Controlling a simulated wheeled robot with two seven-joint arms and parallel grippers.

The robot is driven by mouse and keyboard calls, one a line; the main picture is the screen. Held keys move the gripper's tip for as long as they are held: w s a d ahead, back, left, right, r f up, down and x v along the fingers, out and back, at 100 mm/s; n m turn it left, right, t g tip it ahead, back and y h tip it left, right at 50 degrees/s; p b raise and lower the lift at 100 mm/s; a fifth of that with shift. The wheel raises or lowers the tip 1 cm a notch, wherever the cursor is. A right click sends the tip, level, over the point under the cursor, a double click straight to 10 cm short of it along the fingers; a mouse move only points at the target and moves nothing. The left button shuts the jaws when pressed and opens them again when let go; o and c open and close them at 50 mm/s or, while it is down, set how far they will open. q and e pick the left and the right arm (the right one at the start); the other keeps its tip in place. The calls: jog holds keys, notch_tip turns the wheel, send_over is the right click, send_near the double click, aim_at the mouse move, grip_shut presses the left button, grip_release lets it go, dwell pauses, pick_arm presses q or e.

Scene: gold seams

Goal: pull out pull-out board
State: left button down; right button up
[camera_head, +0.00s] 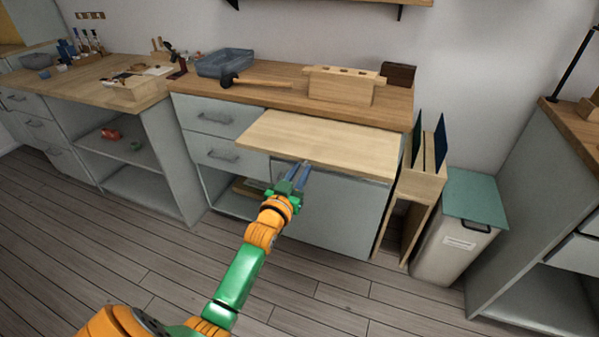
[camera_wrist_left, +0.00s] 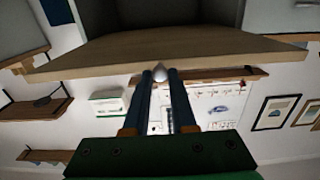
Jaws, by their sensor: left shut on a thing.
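The pull-out board (camera_head: 325,142) is a pale wooden slab that sticks out from under the worktop of the grey cabinet, over the drawer side and the door. My left gripper (camera_head: 305,165) is at the board's front edge, with its arm coming up from the lower left. In the left wrist view the board (camera_wrist_left: 110,58) spans the top, and the fingers of my left gripper (camera_wrist_left: 160,75) are shut on a small pale knob (camera_wrist_left: 159,71) at its edge. My right gripper is not in view.
A mallet (camera_head: 265,82), a blue tray (camera_head: 224,63) and a wooden block rack (camera_head: 340,86) stand on the worktop (camera_head: 195,84). A bin (camera_head: 460,225) with a green lid and a wooden stand (camera_head: 423,184) are at the right. The floor (camera_head: 330,295) in front is clear.

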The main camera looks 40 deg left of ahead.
pick_arm(q)
jog(key=c, duration=0.7)
grip_release()
jog(key=shift+c, duration=0.2)
jog(key=p+v, duration=0.1)
jog(key=v, duration=0.6)
